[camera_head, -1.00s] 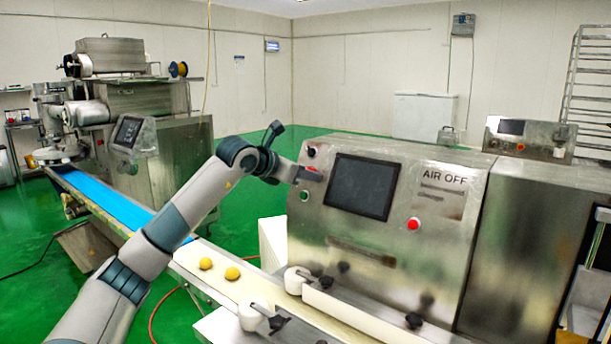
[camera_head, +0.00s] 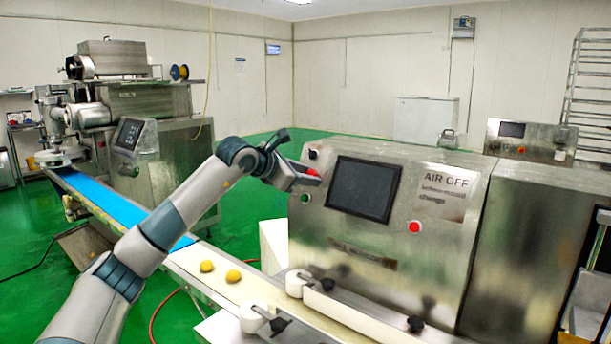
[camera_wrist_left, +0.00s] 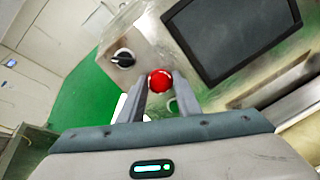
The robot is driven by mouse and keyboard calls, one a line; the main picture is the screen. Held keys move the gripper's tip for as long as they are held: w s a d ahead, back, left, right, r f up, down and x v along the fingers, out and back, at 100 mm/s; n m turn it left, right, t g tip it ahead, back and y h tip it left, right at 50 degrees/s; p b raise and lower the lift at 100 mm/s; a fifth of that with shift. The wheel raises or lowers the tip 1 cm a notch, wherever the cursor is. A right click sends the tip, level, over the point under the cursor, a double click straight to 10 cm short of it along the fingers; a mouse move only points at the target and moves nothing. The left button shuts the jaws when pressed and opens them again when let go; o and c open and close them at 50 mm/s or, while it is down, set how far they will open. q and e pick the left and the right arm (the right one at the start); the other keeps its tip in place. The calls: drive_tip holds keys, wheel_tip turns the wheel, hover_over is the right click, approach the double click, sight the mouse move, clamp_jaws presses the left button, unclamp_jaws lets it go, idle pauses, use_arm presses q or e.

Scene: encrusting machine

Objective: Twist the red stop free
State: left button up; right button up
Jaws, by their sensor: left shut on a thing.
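The red stop (camera_head: 312,173) is a round red knob at the upper left of the steel machine's front panel. It also shows in the left wrist view (camera_wrist_left: 160,80), between the fingertips. My left gripper (camera_head: 308,178) is at the panel with its fingers shut on the red stop; the left wrist view shows the two fingers (camera_wrist_left: 160,88) on either side of it. In the wrist view the panel appears tilted. In the head view the gripper partly covers the stop. My right gripper is in neither view.
A black knob (camera_head: 313,154) sits just above the stop and a green button (camera_head: 305,198) just below. A dark screen (camera_head: 362,188) is to the right. Another red button (camera_head: 414,227) is on the lower right of the panel. A conveyor (camera_head: 218,270) with yellow balls runs in front.

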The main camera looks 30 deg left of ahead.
use_arm(q)
drive_tip(key=o, duration=1)
drive_tip(key=shift+w, duration=0.15)
drive_tip(key=shift+o, duration=0.3)
drive_tip(key=shift+w+f, duration=0.1)
drive_tip(key=shift+w, duration=0.15)
drive_tip(key=b+v, duration=0.3)
drive_tip(key=v, duration=1.4)
drive_tip(key=shift+s, duration=0.25)
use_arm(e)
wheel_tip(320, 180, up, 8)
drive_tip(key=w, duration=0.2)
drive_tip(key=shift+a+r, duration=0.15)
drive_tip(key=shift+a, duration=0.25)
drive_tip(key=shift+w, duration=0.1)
use_arm(q)
wheel_tip(320, 180, up, 10)
drive_tip(key=p, duration=0.9)
drive_tip(key=shift+p, duration=0.4)
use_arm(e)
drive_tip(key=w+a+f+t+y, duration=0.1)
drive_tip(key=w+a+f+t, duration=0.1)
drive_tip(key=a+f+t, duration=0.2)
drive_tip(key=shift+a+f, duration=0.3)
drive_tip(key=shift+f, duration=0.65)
